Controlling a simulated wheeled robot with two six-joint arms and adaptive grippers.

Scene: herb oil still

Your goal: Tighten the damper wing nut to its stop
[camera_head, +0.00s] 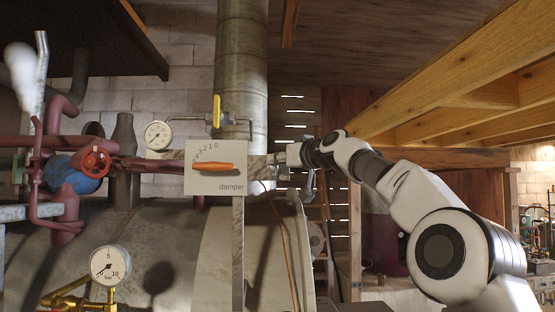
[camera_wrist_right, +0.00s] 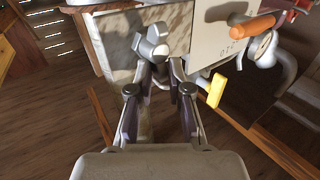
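The damper plate (camera_head: 228,182), white with a number scale and the word "damper", stands in front of the flue. Its orange handle (camera_head: 213,166) lies nearly level; plate (camera_wrist_right: 213,30) and handle (camera_wrist_right: 252,26) also show in the right wrist view. The grey metal wing nut (camera_wrist_right: 151,42) sits on the bracket beside the plate, one wing raised. My right gripper (camera_head: 287,157) reaches in from the right at the plate's right edge. In the wrist view its fingertips (camera_wrist_right: 162,70) are apart, just at the nut's near side; contact is unclear. My left gripper is not in view.
A yellow-handled valve (camera_head: 217,110) stands above the plate and also shows close to the right fingers in the wrist view (camera_wrist_right: 216,90). Gauges (camera_head: 158,135), red pipes and a red handwheel (camera_head: 96,162) crowd the left. Wooden beams (camera_head: 450,85) run overhead right.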

